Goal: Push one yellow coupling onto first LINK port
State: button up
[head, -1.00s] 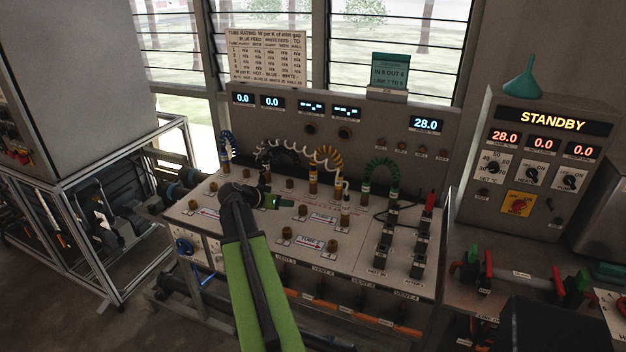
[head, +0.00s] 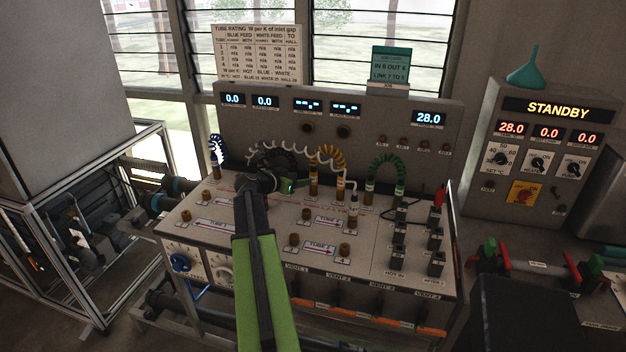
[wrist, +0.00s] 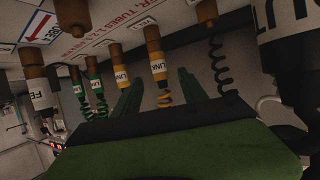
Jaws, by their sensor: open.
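A yellow coiled hose (head: 334,155) arches between ports on the sloping console, with a yellow-banded coupling (head: 313,187) at its left end. In the wrist view, a yellow coupling labelled LINK (wrist: 157,66) with a yellow coil shows between the fingers of my gripper (wrist: 157,95). Another LINK-labelled coupling (wrist: 120,73) is just left of it. My gripper is open and empty; its green fingers (head: 287,187) are left of the yellow coupling in the head view, apart from it. Which port is the first LINK port I cannot tell.
Bare brown ports (head: 294,240) dot the console's front. A green card (head: 391,68) and a STANDBY panel (head: 556,112) are behind and right.

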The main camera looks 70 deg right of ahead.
aim_at(313, 178)
jog(key=b+x, duration=0.3)
jog(key=x, duration=0.5)
jog(key=shift+s+d+f, duration=0.15)
jog(key=shift+s+d, duration=0.1)
jog(key=shift+d, duration=0.05)
jog(key=shift+c, duration=0.4)
grip_shut()
dwell(0.8)
